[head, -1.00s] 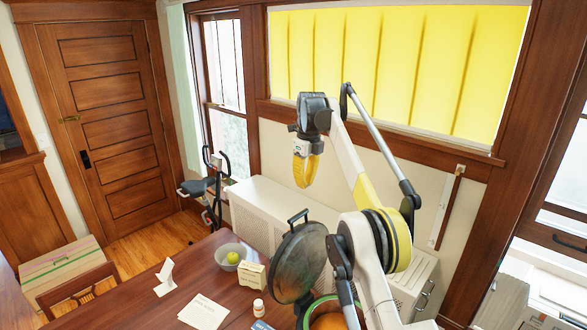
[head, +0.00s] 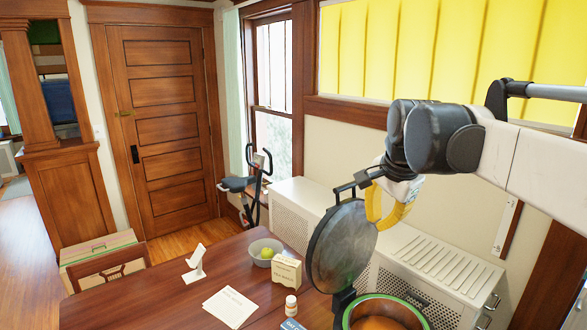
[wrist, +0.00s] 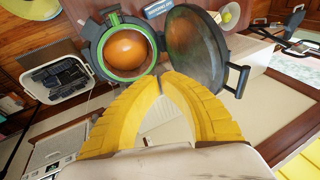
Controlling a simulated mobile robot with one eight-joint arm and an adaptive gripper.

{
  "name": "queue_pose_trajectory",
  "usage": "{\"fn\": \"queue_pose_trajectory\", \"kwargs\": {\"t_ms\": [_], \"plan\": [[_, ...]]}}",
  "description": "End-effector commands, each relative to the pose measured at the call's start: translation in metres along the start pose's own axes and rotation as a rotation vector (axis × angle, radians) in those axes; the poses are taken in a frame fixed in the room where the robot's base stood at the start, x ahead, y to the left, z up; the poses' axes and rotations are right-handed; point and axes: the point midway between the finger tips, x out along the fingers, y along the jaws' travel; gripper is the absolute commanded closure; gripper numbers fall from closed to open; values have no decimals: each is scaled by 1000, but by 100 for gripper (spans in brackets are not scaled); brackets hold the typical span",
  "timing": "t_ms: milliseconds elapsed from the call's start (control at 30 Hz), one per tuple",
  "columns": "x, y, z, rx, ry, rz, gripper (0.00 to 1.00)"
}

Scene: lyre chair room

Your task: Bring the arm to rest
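My gripper (head: 380,222) hangs at the end of my raised arm, in front of the cream wall and low cabinet, partly hidden behind my arm's dark joint in the head view. In the wrist view its two curved yellow fingers (wrist: 164,76) come together at the tips, with nothing between them. It is held above and apart from the table.
A green-rimmed round cooker (head: 349,315) holds something orange; its dark lid (head: 340,247) stands open. A bowl (head: 257,256) with a green fruit, a box (head: 286,273), a white bottle (head: 291,306) and paper (head: 229,307) lie on the table (head: 165,309).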

Motion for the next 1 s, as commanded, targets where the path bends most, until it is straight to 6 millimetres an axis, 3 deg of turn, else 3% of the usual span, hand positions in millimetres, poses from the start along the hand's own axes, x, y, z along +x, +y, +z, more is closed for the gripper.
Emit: {"fn": "queue_pose_trajectory", "kwargs": {"t_ms": [33,300,533,700,1000], "plan": [[18,27,17,-70,11,-13,100],[84,148,93,-509,95,-71,100],[153,238,149,-830,173,-90,100],[179,268,169,-953,205,-92,100],[181,273,172,-980,213,-92,100]]}}
